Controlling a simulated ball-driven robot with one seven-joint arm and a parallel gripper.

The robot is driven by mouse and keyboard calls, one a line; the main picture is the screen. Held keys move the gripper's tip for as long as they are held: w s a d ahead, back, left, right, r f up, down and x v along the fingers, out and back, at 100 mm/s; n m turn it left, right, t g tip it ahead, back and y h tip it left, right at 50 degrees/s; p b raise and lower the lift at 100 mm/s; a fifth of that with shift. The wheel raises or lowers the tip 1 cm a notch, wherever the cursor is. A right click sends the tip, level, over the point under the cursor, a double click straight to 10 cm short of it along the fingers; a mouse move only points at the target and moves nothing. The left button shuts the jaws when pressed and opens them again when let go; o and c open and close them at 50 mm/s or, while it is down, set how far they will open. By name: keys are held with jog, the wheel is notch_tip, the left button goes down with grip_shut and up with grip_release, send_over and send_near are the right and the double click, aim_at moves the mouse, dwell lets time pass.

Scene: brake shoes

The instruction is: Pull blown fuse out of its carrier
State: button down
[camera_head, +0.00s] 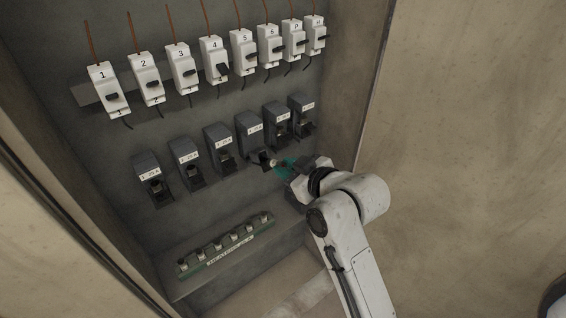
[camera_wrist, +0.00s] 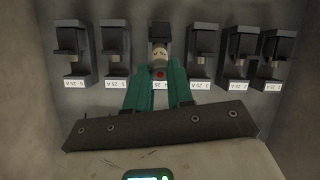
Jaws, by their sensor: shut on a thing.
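The blown fuse (camera_wrist: 160,61) is a pale cylinder with a red spot on its near end. In the wrist view it sits at the middle carrier (camera_wrist: 159,29), between my teal fingers. My gripper (camera_wrist: 160,74) is shut on it. In the head view the fuse (camera_head: 270,161) shows small between my gripper (camera_head: 283,166) and the opened dark carrier (camera_head: 252,128), fourth from the left. I cannot tell whether the fuse's far end still touches the carrier.
Other dark carriers (camera_head: 186,152) with fuses flank this one on both sides. White numbered breakers (camera_head: 182,70) line the wall above. A rack (camera_head: 228,252) of several upright fuses stands on the ledge below. The cabinet's right side wall (camera_head: 345,100) is near my arm.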

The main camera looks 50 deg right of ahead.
jog(key=shift+s+a, duration=0.2)
jog(key=shift+s, duration=0.55)
jog(key=shift+s+a, duration=0.25)
jog(key=shift+s, duration=0.45)
jog(key=shift+s+a, duration=0.2)
jog(key=shift+s, duration=0.55)
